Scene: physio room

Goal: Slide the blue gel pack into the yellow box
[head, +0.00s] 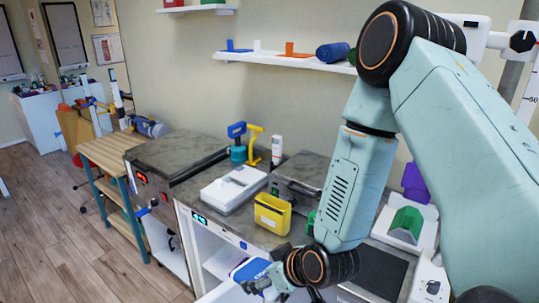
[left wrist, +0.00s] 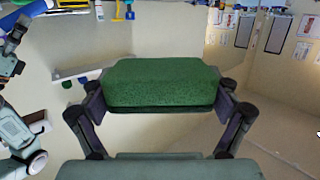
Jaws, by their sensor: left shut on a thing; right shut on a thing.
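The yellow box (head: 272,213) stands upright on the grey counter in the head view, its top facing up. My right gripper (head: 256,286) is low in front of the counter, below the box and apart from it. It is shut on the blue gel pack (head: 249,269), which has a pale patch and is partly hidden by the fingers. My left gripper (left wrist: 160,100) shows only in the left wrist view. It is shut on a green foam block (left wrist: 160,82), held between its two fingers.
A white device (head: 234,188) lies left of the box, and a grey metal case (head: 298,180) stands behind it. A blue clamp-like tool (head: 237,145) and a yellow one (head: 253,145) stand farther back. My right arm covers much of the right side. Wooden floor is free at left.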

